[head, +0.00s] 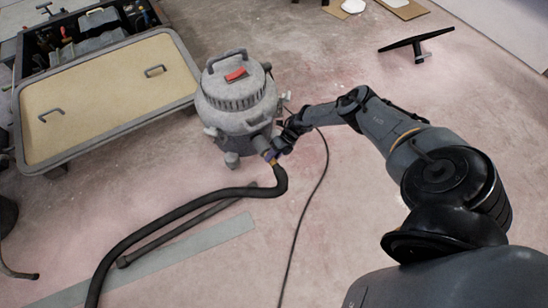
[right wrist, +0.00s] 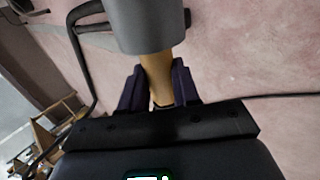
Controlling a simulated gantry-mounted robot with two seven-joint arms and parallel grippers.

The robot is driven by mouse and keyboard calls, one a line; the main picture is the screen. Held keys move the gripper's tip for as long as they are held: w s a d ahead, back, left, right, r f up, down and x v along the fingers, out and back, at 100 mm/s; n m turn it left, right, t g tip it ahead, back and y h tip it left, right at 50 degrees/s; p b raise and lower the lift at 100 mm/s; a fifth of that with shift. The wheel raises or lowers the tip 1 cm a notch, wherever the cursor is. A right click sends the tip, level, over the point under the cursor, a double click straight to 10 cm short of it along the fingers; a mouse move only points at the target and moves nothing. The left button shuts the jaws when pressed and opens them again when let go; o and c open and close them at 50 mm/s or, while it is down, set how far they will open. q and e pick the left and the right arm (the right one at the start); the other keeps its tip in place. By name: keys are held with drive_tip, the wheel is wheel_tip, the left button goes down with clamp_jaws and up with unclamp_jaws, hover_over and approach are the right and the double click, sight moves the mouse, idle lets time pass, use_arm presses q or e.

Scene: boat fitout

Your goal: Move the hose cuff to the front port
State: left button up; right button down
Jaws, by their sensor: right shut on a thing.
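The vacuum (head: 238,105), a grey drum with a red switch on its lid, stands on the floor at the centre of the head view. Its front port (head: 261,143) points down and right. My right gripper (head: 275,154) is at this port, shut on the tan hose cuff (head: 273,161). In the right wrist view the cuff (right wrist: 157,74) lies between the dark fingers (right wrist: 158,88), and its far end meets a wide grey cylinder (right wrist: 148,25). I cannot tell whether the cuff is inside it or only lined up. The black hose (head: 200,204) runs from the cuff.
A grey tube (head: 180,235) and a flat grey strip (head: 205,240) lie by the hose. A thin black cable (head: 308,203) crosses the floor. A tan-topped cart (head: 100,100) stands left, a T-shaped floor tool (head: 417,45) lies far right. Floor on the right is mostly clear.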

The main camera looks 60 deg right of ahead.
drive_tip(key=shift+d+f, duration=0.1)
drive_tip(key=shift+d, duration=0.15)
